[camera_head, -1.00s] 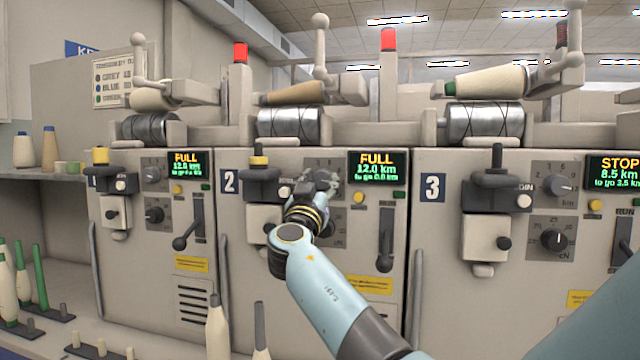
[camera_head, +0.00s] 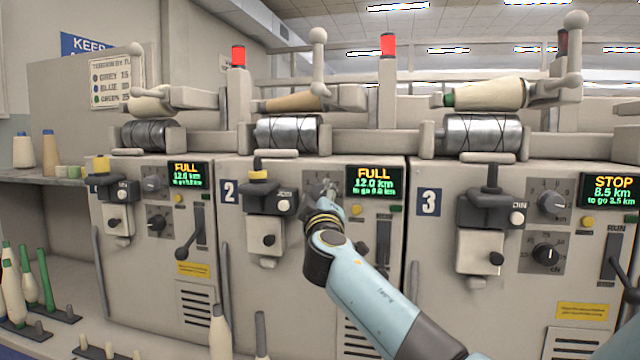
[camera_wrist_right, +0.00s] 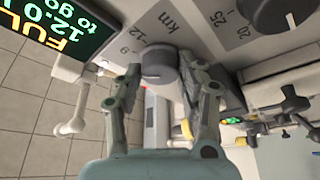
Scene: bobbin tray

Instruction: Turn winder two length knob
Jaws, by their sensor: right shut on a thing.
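Winder two, marked with a blue "2" plate (camera_head: 230,191), stands in the middle of the head view. Its display (camera_head: 374,181) reads FULL, 12.0 km, to go 0.0 km. My right gripper (camera_head: 325,190) is at the upper knob panel beside that display and covers most of it. In the right wrist view the grey length knob (camera_wrist_right: 159,66) sits between the two fingers of my right gripper (camera_wrist_right: 160,78), which are shut on its sides. The scale plate (camera_wrist_right: 150,35) shows "km", 9 and 12. My left gripper is not in view.
The lower dial knob (camera_wrist_right: 268,15) of winder two is close by in the wrist view. Cones on pegs (camera_head: 42,280) stand at lower left.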

